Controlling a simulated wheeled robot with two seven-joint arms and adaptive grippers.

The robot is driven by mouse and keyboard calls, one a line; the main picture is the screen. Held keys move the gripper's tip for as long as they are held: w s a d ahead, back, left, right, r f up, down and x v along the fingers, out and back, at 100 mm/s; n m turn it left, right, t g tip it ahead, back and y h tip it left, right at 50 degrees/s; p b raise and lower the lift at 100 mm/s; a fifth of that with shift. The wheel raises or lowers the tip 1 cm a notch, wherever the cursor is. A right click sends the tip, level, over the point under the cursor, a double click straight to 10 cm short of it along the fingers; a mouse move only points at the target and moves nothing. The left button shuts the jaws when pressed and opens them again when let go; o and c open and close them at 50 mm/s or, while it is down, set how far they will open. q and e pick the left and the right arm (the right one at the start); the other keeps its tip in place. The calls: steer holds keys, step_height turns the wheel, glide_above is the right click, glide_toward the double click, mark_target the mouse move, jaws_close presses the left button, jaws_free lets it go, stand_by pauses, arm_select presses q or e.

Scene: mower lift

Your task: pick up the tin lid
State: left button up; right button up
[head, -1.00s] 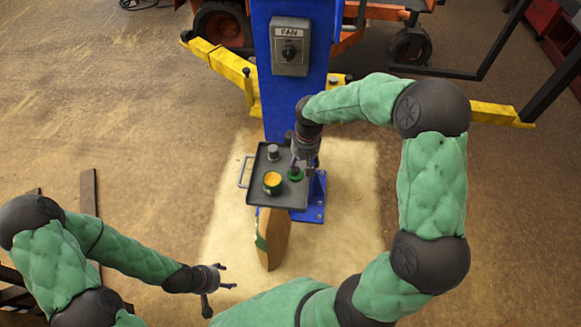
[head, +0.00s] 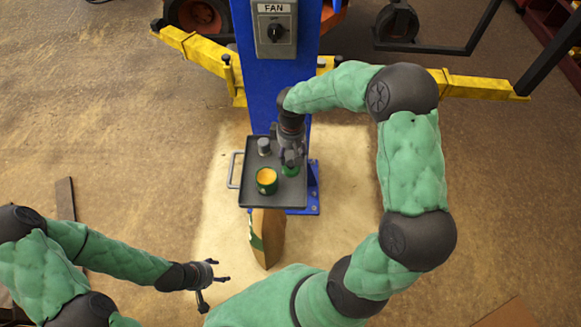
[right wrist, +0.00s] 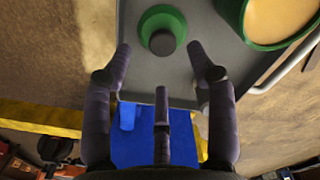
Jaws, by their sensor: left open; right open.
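The tin lid (right wrist: 161,22), a green disc with a dark grey knob, lies on the grey tray. In the head view the lid (head: 291,171) is partly hidden by my right gripper (head: 291,160). In the right wrist view my right gripper (right wrist: 160,50) is open, with its fingertips to either side of the knob's near side and nothing held. The open green tin (head: 266,181), with yellowish contents, stands left of the lid. My left gripper (head: 214,287) is open and empty, low on the left, away from the tray.
A grey cylinder (head: 264,146) stands at the tray's back left. The tray (head: 285,197) has a side handle (head: 233,170) and sits against the blue post (head: 270,90) with its FAN switch (head: 275,30). A brown wooden piece (head: 270,238) stands in front of the tray.

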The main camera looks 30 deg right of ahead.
mark_target(291, 163)
steer(key=shift+s+a+f, duration=0.1)
steer(key=shift+s+f, duration=0.05)
steer(key=shift+f, duration=0.45)
steer(key=shift+a+f, duration=0.1)
steer(key=shift+f, duration=1.9)
steer(key=c, duration=1.2)
